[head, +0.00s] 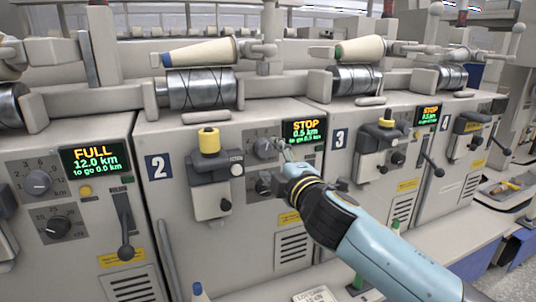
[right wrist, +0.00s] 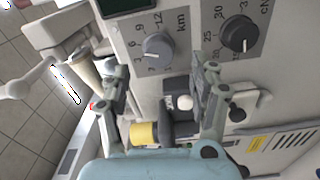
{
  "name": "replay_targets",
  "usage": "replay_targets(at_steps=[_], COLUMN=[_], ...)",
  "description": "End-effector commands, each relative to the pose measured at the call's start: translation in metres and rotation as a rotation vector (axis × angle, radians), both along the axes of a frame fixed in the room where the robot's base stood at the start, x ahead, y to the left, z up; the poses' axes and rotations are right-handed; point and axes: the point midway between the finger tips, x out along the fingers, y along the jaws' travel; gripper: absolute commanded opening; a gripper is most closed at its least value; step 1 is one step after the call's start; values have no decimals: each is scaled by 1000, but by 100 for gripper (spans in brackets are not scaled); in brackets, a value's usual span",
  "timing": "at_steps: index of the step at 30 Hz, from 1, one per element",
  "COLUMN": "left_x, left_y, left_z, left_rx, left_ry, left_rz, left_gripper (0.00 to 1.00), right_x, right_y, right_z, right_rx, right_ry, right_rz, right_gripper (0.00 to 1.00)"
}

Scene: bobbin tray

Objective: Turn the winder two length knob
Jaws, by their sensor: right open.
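Winder two carries a dark blue number 2 plate (head: 159,166) and a display (head: 303,130) reading STOP and 0.5 km. Its length knob (head: 263,147) is a grey dial left of the display. In the right wrist view the length knob (right wrist: 158,47) sits on a km scale, with its white mark near the 3. My right gripper (head: 283,149) reaches in from the lower right, just beside the knob. Its fingers (right wrist: 160,76) are open and apart, with nothing between the tips; I see no contact with the knob. My left gripper is out of view.
A black tension knob (right wrist: 240,33) is beside the length knob; in the head view it is partly hidden by my gripper. A yellow-topped unit (head: 209,142) stands left of the knobs. Winder one's display (head: 95,158) reads FULL, and winder three (head: 340,138) is to the right.

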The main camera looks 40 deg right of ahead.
Motion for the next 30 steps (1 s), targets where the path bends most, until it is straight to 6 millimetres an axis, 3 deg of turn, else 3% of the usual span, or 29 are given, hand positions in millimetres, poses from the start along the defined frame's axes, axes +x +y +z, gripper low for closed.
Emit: replay_targets(at_steps=[6, 12, 30], left_x=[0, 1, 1], left_y=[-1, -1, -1], left_z=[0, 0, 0], left_rx=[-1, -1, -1], left_ry=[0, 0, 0], left_rz=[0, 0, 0], left_gripper=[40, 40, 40], right_x=[-47, -68, -70], right_y=[11, 16, 17], right_z=[-1, 0, 0], right_rx=[0, -1, 1], right_ry=[2, 1, 0], right_rz=[-1, -1, -1], right_gripper=[62, 62, 62])
